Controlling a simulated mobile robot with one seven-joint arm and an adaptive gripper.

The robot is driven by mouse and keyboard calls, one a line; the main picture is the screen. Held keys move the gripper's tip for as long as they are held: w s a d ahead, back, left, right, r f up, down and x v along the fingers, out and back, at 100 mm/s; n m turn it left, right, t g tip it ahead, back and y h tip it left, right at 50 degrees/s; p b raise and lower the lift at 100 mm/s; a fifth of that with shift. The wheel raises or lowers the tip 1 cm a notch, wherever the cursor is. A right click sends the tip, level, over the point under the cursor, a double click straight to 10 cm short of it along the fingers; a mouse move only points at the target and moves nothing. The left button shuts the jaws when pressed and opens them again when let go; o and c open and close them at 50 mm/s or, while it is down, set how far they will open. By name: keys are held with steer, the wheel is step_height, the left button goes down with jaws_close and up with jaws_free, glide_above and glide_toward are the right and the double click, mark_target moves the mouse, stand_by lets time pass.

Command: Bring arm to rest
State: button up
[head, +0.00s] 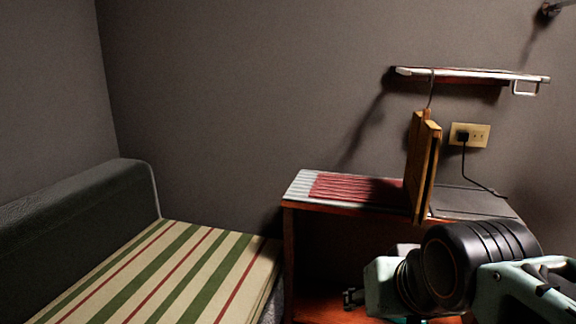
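My arm (480,265) shows at the lower right, with pale teal links and a thick black ribbed joint. It is in front of the wooden desk and hides part of its right side. A small dark part that looks like the end of my gripper (352,298) shows at the left of the arm, in front of the desk's open space. It is too small and dark to tell whether it is open or shut, and I see nothing clearly held in it.
The reddish wooden desk (350,214) stands against the wall. A wooden board (422,165) hangs above it, below a wall shelf (470,75). A plug with a black cord sits in the outlet (469,135). A striped bed (165,275) with a dark headboard (85,225) fills the left.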

steer(key=s+f+g+b, duration=0.1)
steer(key=s+f+g, duration=0.1)
steer(key=s+f, duration=0.3)
step_height(320, 180, up, 39)
steer(key=p, duration=3.8)
steer(key=shift+s+a+h, duration=0.2)
steer(key=shift+s+h, duration=0.1)
steer(key=shift+s, duration=0.15)
steer(key=shift+f, duration=0.1)
